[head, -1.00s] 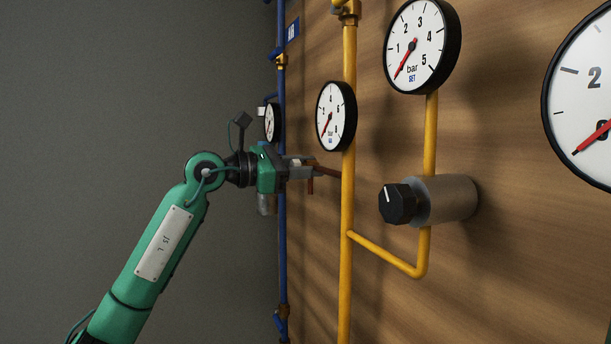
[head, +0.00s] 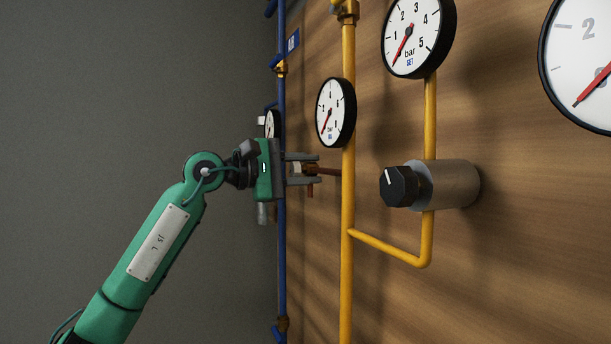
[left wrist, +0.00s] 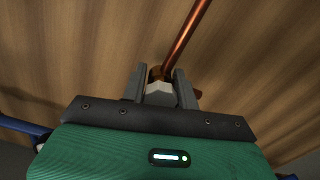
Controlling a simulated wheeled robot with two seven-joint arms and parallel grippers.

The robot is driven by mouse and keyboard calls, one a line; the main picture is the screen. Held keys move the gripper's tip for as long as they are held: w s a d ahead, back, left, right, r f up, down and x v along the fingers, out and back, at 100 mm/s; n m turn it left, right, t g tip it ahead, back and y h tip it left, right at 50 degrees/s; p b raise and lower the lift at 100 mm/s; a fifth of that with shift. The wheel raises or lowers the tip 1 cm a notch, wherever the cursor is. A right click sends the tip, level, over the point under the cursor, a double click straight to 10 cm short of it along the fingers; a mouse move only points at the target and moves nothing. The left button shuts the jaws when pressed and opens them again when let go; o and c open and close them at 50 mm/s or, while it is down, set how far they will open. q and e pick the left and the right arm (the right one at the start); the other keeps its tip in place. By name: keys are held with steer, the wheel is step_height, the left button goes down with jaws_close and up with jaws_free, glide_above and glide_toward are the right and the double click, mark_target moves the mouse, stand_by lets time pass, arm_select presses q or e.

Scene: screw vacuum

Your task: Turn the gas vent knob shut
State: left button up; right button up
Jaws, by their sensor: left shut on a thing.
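A small pale vent knob (head: 297,168) sits at the end of a thin copper branch pipe (head: 328,171), left of the yellow gas pipe in the head view. A short copper outlet stub (head: 310,190) hangs below it. My left gripper (head: 311,168) has its two grey fingers on either side of the knob and is shut on it. In the left wrist view the knob (left wrist: 159,90) is between the fingertips (left wrist: 161,78), partly hidden by them. The copper pipe (left wrist: 186,38) runs away toward the wooden panel. My right gripper is out of view.
The yellow pipe (head: 348,205) stands close right of the fingers, with a gauge (head: 336,112) above. A blue pipe (head: 282,260) runs behind my gripper. A regulator with a black knob (head: 399,186) juts from the panel at right. The grey area at left is free.

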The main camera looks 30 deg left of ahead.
arm_select(q)
steer(key=m+b, duration=0.1)
steer(key=m, duration=0.4)
steer(key=shift+m, duration=0.4)
steer(key=shift+f, duration=0.1)
stand_by(0.3)
steer(key=o, duration=1)
steer(key=b+v, duration=0.4)
steer(key=v, duration=0.9)
steer(key=shift+s+a+b, duration=0.2)
steer(key=shift+s+b, duration=0.15)
steer(key=shift+b, duration=0.05)
